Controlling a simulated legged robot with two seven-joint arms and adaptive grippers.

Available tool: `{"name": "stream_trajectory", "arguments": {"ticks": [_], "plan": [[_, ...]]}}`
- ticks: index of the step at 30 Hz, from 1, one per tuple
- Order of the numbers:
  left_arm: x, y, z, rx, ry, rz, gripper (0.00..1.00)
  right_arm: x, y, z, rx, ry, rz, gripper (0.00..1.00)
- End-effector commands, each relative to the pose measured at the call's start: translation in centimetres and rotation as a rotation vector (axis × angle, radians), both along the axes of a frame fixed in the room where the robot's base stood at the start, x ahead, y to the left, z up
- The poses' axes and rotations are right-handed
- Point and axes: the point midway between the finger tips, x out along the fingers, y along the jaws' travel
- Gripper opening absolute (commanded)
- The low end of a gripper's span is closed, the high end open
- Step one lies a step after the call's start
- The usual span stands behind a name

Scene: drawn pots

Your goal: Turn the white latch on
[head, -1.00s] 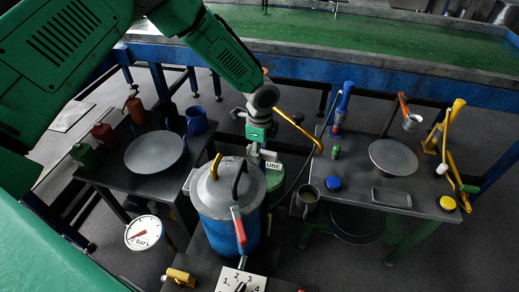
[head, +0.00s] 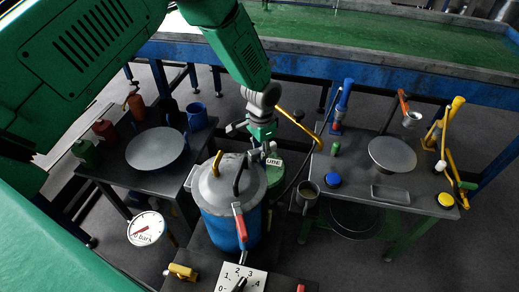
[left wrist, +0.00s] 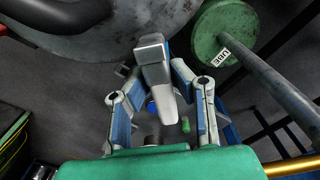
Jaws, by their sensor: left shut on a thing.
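The white latch (left wrist: 155,65) is a pale grey-white lever at the rim of the blue pot's grey lid (left wrist: 110,38) in the left wrist view. My left gripper (left wrist: 157,92) has its two jointed fingers on either side of the latch and is shut on it. In the head view my left gripper (head: 262,146) is at the far right side of the blue pot (head: 226,228), and its fingers largely hide the latch there. My right gripper is in neither view.
A green lidded pot marked "UBE" (head: 275,173) stands close beside the gripper. A yellow bar (head: 296,124) and a dark hose run nearby. A red-handled lever (head: 240,222), a gauge (head: 146,229) and a numbered dial plate (head: 241,280) are near the blue pot.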

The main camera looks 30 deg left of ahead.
Motion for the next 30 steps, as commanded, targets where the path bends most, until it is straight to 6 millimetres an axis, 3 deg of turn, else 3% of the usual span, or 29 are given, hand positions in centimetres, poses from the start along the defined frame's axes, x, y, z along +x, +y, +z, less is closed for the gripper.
{"name": "stream_trajectory", "arguments": {"ticks": [13, 30], "plan": [[0.73, -0.39, 0.4, -0.007, -0.021, 0.226, 0.0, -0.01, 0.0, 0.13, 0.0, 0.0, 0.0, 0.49], [0.77, -0.19, 0.47, -0.007, -0.024, 0.261, 0.0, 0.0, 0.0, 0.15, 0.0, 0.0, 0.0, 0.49]]}}
